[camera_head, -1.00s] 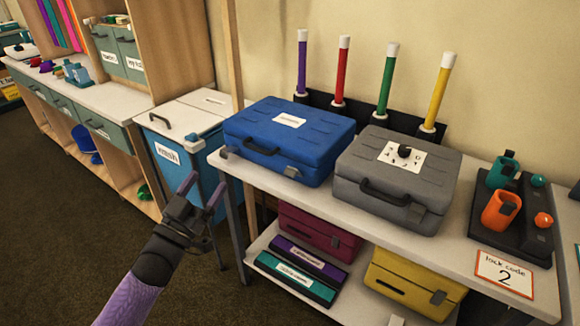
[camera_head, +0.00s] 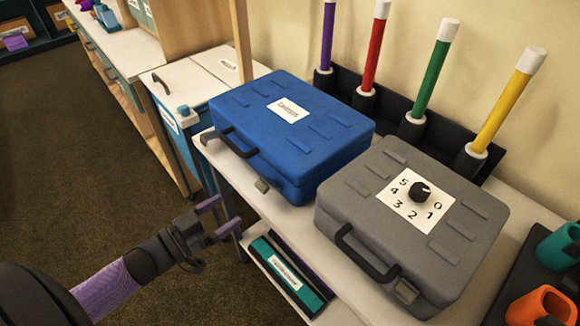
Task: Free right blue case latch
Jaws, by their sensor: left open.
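The closed blue case (camera_head: 285,140) lies flat on the white shelf top, with a white label on its lid and a dark handle (camera_head: 238,143) on its front. Its right latch (camera_head: 262,186) is a small grey tab low on the front, right of the handle; I cannot tell whether it is fastened. The left latch (camera_head: 208,136) shows only partly, near the left corner. My left gripper (camera_head: 225,216) is open and empty, with purple fingers pointing right, in front of the shelf. It is below and left of the right latch, apart from the case. My right gripper is not in view.
A grey case (camera_head: 410,225) with a numbered dial stands close on the right. Colored wands (camera_head: 370,45) stand in a black rack behind. A teal box (camera_head: 285,275) lies on the lower shelf. The floor at left is clear.

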